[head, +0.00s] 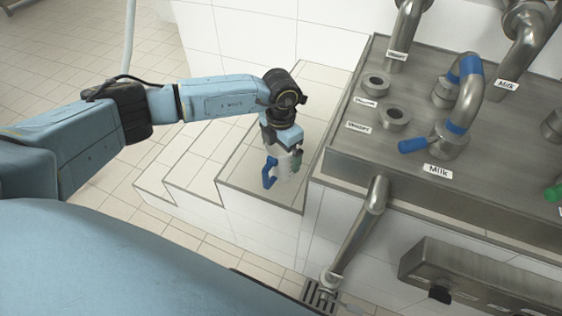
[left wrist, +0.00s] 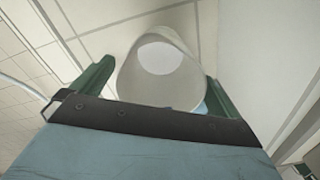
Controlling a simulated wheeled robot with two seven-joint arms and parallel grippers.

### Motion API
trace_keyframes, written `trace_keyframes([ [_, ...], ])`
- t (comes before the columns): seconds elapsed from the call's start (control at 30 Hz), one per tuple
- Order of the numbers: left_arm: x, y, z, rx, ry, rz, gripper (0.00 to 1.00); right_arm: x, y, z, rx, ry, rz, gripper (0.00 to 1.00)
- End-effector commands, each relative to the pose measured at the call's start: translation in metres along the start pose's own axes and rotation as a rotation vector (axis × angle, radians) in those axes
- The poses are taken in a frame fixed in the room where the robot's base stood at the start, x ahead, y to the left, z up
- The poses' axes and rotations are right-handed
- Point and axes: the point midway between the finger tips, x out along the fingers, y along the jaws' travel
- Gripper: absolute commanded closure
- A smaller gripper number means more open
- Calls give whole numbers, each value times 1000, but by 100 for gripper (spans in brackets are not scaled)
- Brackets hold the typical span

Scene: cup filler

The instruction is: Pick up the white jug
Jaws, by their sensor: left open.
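The white jug (head: 286,171) stands upright on the tiled step, with its blue handle (head: 269,173) on its left side in the head view. My left gripper (head: 283,158) is right above it, pointing down, and partly hides the jug. In the left wrist view the jug (left wrist: 160,88) shows its open, empty-looking mouth between the two green fingers of my left gripper (left wrist: 158,75). The fingers are apart, one on each side of the jug. I cannot tell whether either finger touches it. My right gripper is not in view.
Tiled steps (head: 190,165) drop away to the left. A steel counter (head: 405,165) with pipes, blue-handled valve and "Milk" labels stands close on the right. A slanted steel pipe (head: 360,228) ends above a floor drain (head: 319,293).

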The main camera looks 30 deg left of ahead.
Motion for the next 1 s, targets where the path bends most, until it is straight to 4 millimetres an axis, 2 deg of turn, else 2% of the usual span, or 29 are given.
trace_keyframes([
  [0.1,7,0,0,0,0,0,0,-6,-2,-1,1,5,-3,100],
  [0.37,7,0,0,0,0,0,1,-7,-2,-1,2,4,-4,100],
  [0.73,7,0,0,0,0,0,50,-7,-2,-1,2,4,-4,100],
  [1.0,5,0,0,0,-1,0,50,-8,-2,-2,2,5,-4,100],
])
